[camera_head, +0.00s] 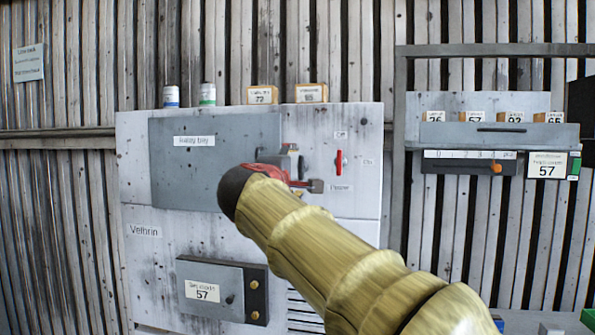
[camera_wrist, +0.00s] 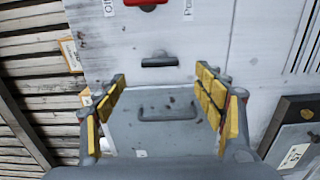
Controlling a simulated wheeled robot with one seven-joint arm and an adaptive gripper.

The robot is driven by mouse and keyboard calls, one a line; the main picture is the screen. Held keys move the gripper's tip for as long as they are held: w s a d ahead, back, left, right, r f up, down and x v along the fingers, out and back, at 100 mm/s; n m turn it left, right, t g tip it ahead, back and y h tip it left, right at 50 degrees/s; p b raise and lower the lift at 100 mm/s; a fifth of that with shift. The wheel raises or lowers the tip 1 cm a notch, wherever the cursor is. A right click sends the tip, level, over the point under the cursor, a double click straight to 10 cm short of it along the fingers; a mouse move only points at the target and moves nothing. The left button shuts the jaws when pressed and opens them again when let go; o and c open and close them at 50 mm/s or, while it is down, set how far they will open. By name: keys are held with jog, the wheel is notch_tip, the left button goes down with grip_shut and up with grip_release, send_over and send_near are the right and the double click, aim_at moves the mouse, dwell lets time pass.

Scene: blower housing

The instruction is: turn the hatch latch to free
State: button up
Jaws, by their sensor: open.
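The grey hatch (camera_head: 183,175), labelled "Relay bay", is closed on the upper front of the pale cabinet. In the wrist view the hatch (camera_wrist: 185,125) lies between the fingers with a bar handle (camera_wrist: 165,113) on it. My gripper (camera_head: 306,168) is open and empty, before the hatch's right edge. In the wrist view its fingers (camera_wrist: 162,78) stand wide apart, one either side of the bar.
A red power switch (camera_head: 340,162) is right of my gripper. A lower box (camera_head: 212,290) marked 57 projects from the cabinet (camera_head: 150,270). Cans and orange boxes (camera_head: 263,95) stand on top. A grey shelf unit (camera_head: 480,135) hangs to the right.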

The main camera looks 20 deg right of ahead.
jog(key=shift+v, duration=2.05)
jog(key=s+a+f+m+g+y, duration=0.1)
jog(key=s+f+m+g+y, duration=0.15)
jog(key=f, duration=0.95)
jog(key=s+a+f+m+g+y, duration=0.1)
jog(key=s+f+g+y, duration=0.2)
jog(key=f, duration=0.9)
jog(key=s+a+f+m+g+y+p, duration=0.1)
jog(key=s+f+m+g+y, duration=0.1)
jog(key=s+f, duration=0.7)
jog(key=s+a+f+m+g+y+p, duration=0.1)
jog(key=s+f+m, duration=0.4)
jog(key=s+f, duration=0.5)
jog(key=s+g+y, duration=0.1)
jog(key=s, duration=0.7)
jog(key=shift+s+a+f+p, duration=0.2)
jog(key=shift+s+f+p, duration=0.1)
jog(key=shift+s+p, duration=0.1)
